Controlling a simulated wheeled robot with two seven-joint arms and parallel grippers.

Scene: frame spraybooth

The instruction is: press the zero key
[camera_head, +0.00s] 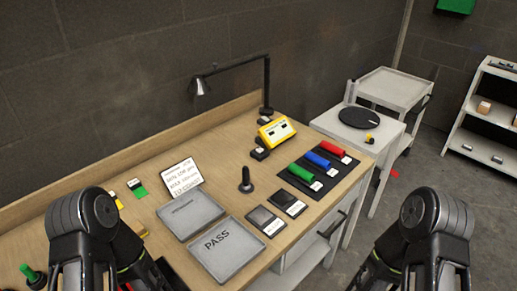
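A yellow device (277,131) with dark marks on its face stands toward the back right of the wooden bench. Small black blocks (260,153) with pale labels sit just in front of it, at its left. A key marked zero cannot be made out at this size. My two dark arms come in at the bottom left and bottom right, but no gripper fingertips show. Nothing of mine is near the yellow device.
On the bench (150,165) are a lamp (201,87), a notice card (180,177), two grey trays, one marked PASS (227,249), a dark upright knob (246,181), and red, blue and green cylinders (301,175) on a black mat. A side table with a black disc (358,118) stands at right.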

